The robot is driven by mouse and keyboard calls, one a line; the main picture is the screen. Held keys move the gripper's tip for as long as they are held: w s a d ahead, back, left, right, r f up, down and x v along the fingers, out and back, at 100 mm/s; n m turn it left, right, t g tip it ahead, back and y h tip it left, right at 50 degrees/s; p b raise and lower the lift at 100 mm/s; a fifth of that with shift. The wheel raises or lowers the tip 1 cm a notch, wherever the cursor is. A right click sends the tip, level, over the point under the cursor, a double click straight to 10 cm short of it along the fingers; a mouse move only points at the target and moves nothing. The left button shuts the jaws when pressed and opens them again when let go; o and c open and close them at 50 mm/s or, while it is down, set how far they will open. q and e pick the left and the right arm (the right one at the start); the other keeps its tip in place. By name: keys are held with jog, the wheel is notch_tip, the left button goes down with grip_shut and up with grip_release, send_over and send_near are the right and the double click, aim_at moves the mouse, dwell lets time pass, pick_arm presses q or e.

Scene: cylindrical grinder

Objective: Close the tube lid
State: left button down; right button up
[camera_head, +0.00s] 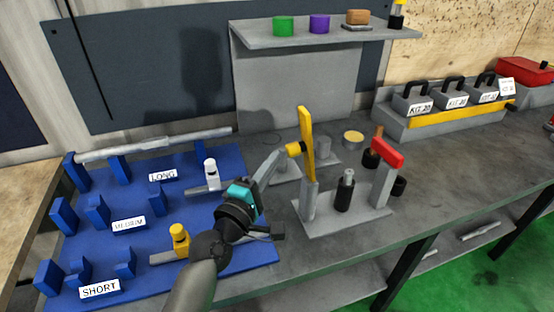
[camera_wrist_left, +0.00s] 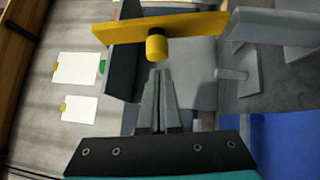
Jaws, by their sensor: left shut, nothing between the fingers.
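A yellow lever-like bar (camera_head: 306,140), probably the tube lid, stands upright on a grey post (camera_head: 309,200) of a grey stand. Its yellow knob (camera_head: 294,149) points left toward my gripper. In the left wrist view the bar (camera_wrist_left: 190,25) lies across the top, with the knob (camera_wrist_left: 156,47) below it. My left gripper (camera_head: 277,156) is shut and empty, its fingertips just short of the knob; I cannot tell whether they touch. The fingertips (camera_wrist_left: 158,74) also show in the wrist view. A dark cylinder (camera_head: 344,194) stands on the stand's base. My right gripper is not in view.
A red-topped grey post (camera_head: 387,153) stands at the stand's right. Blue fixture board (camera_head: 100,235) with yellow and white knobbed pieces lies left. A shelf (camera_head: 320,39) holds green and purple cylinders. Kit boxes (camera_head: 413,103) stand at the back right. Bench front right is clear.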

pick_arm(q)
jog(key=shift+w+d+r, duration=0.1)
jog(key=shift+w+d, duration=0.1)
jog(key=shift+d, duration=0.4)
